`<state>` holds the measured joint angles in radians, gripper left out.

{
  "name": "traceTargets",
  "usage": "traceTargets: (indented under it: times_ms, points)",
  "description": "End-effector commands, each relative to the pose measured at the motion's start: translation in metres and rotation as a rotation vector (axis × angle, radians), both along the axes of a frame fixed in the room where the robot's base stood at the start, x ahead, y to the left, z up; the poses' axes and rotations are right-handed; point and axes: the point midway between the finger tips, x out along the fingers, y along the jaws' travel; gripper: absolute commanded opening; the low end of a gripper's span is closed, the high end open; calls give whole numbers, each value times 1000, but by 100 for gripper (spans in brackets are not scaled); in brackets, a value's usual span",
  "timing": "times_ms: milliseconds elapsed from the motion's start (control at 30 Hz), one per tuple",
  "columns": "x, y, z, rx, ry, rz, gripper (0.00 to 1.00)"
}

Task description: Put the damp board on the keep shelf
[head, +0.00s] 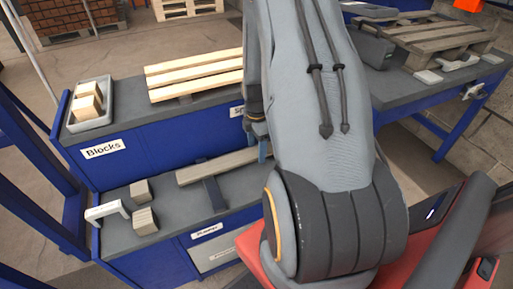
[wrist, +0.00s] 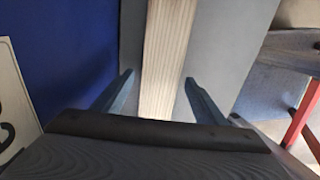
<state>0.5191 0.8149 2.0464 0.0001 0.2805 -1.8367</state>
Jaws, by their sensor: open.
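A single grey-brown board (head: 218,165) lies on the lower grey shelf of the blue bench, across a dark strip (head: 214,193); its right end is hidden behind my arm. No visible mark tells me that it is the damp board. My gripper (head: 262,150) is at that right end, mostly hidden by my arm. In the wrist view the fingers of my gripper (wrist: 158,82) are open, one on each side of a pale wooden board (wrist: 168,45), with gaps between. No label that I can read says keep shelf.
Pale boards (head: 195,75) lie on the upper level, beside a grey tray (head: 106,119) of blocks near the "Blocks" label (head: 103,148). Loose blocks (head: 145,221) and a white bracket (head: 106,212) sit on the lower level. A wooden pallet (head: 430,40) is on the right bench.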

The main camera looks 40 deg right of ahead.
Motion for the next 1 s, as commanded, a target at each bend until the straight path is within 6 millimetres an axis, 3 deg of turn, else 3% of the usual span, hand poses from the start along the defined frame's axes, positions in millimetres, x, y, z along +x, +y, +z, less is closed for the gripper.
traceTargets:
  times_ms: [267,700,1000]
  points:
    - [1,0,13,-1,-2,0,65]
    - [1,-1,96,-2,-4,0,65]
    - [0,2,125,0,-1,-14,65]
